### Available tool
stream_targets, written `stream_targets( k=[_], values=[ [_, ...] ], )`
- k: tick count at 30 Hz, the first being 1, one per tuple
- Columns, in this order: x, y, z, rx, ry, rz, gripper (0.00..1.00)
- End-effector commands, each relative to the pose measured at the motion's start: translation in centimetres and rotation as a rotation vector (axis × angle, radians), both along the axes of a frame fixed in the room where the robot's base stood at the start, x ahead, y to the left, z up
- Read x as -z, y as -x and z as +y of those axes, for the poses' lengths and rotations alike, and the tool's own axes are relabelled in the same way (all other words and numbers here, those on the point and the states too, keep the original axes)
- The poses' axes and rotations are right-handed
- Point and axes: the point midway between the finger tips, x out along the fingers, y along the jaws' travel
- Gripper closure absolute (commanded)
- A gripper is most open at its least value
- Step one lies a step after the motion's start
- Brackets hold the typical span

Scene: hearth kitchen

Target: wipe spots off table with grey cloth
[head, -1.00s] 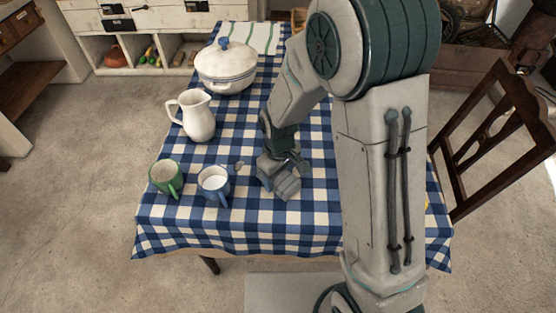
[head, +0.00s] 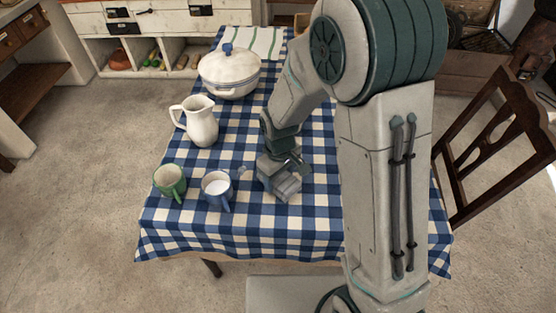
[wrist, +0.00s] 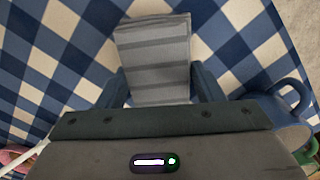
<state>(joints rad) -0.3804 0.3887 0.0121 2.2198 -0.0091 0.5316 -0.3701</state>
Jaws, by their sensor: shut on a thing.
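The grey cloth (head: 286,190) is a folded, banded pad on the blue-and-white checked tablecloth (head: 240,228). My gripper (head: 280,170) points down and is shut on the cloth. In the wrist view the cloth (wrist: 154,55) sticks out from between my two fingers (wrist: 160,92). A small pale grey spot (head: 241,170) shows on the tablecloth, left of my gripper and close to the blue mug (head: 216,188). My arm hides the right part of the table, so I cannot tell whether spots lie there.
A green mug (head: 169,181) stands left of the blue mug. A white pitcher (head: 202,122) and a lidded white pot (head: 228,75) stand farther back. A wooden chair (head: 495,150) is at the right. The front of the table is clear.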

Motion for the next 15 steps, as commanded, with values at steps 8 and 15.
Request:
stream_targets(
  k=[8,15],
  values=[
    [-2.8,0.0,-0.1,0.001,0.001,0.002,0.68],
    [-5.0,0.0,-0.1,0.001,0.0,0.0,0.68]
  ],
)
